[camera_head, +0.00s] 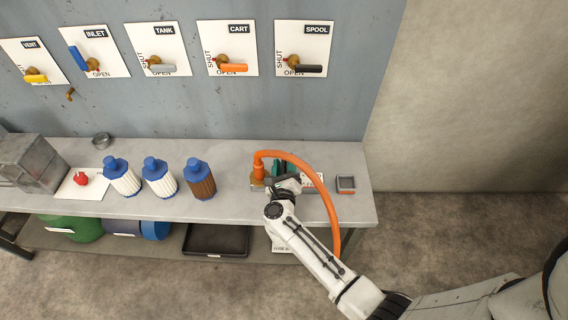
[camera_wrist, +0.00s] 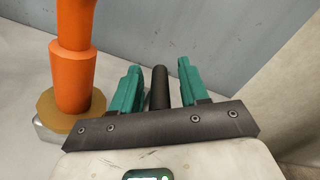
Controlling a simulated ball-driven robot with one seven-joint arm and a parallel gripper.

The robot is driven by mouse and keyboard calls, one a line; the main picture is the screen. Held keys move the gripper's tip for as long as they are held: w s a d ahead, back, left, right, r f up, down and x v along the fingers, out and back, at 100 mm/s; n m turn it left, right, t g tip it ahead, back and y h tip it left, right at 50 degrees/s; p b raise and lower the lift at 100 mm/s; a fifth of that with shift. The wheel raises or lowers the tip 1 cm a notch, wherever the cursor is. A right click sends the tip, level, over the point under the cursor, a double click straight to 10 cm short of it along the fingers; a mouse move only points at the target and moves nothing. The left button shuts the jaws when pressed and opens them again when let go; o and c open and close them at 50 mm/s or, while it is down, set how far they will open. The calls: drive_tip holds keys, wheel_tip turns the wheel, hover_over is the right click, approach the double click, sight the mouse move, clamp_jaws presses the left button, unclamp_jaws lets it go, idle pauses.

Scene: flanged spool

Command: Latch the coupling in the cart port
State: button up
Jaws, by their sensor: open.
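The orange hose (camera_head: 298,158) arches from its coupling at the left of the port fixture to the right and down past the bench edge. In the wrist view the hose end (camera_wrist: 74,60) stands upright in a brass collar (camera_wrist: 70,108) on a grey metal block (camera_wrist: 45,128). My gripper (camera_head: 281,168) is over the bench just right of the coupling. Its teal fingers (camera_wrist: 159,68) are open, with a dark upright rod (camera_wrist: 159,92) between them and visible space on either side. The rod's lower part is hidden by the gripper body, and my wrist covers much of the fixture in the head view.
Several blue-capped filters (camera_head: 158,178) stand left on the bench (camera_head: 230,207). A small grey tray (camera_head: 346,185) sits at the right end. The wall panel has several labelled valves, including CART (camera_head: 232,67) with an orange handle. A black tray (camera_head: 216,240) lies on the lower shelf.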

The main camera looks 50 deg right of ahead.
clamp_jaws()
idle(0.4)
